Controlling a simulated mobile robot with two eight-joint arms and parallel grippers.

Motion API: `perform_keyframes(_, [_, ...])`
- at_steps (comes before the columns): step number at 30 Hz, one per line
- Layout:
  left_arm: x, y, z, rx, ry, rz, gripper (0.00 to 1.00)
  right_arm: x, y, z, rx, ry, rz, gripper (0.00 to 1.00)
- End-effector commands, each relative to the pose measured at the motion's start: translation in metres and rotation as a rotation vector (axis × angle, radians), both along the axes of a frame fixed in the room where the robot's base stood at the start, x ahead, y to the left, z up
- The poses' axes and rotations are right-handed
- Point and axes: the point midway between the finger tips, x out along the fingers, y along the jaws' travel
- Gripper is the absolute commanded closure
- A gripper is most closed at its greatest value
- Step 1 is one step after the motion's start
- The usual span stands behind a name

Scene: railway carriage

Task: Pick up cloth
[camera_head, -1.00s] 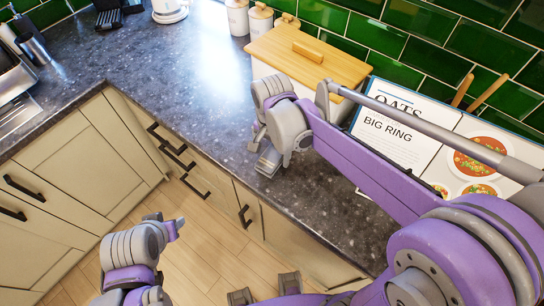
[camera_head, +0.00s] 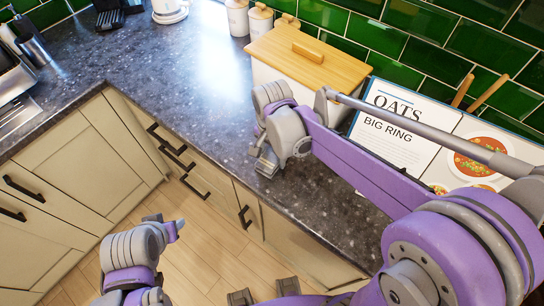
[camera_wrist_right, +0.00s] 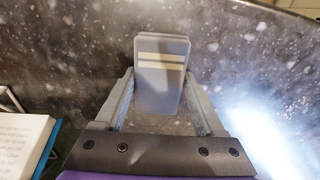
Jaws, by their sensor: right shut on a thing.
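A small grey folded cloth with pale yellow stripes (camera_wrist_right: 162,75) stands between the fingers of my right gripper (camera_wrist_right: 157,105) in the right wrist view. The fingers are shut on it from both sides. In the head view my right gripper (camera_head: 267,160) points down close to the dark worktop near its front edge, and I cannot clearly make out the cloth there. Whether the cloth touches the worktop is hard to tell. My left gripper (camera_head: 172,230) is low at the front, over the floor and away from the worktop; its fingers are not clear.
The dark speckled worktop (camera_head: 190,75) is clear left of my right gripper. A wooden-lidded white box (camera_head: 305,60) stands behind it. An open cookbook (camera_head: 395,140) leans to the right, behind my right arm. White canisters (camera_head: 261,20) stand at the back.

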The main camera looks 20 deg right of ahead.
Motion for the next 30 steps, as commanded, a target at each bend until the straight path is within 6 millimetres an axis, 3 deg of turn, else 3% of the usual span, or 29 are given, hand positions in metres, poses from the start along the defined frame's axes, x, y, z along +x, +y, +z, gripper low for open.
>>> perform_keyframes(8, [0.001,0.000,0.001,0.000,-0.001,0.000,0.50,0.000,0.000,0.012,0.000,0.000,0.000,0.84])
perform_keyframes(21, [0.003,0.000,0.008,0.000,-0.006,0.000,0.50,0.000,0.000,0.089,0.000,0.000,0.000,0.84])
perform_keyframes(30, [0.003,0.000,0.008,0.000,-0.006,0.000,0.50,0.000,0.000,0.101,0.000,0.000,0.000,0.84])
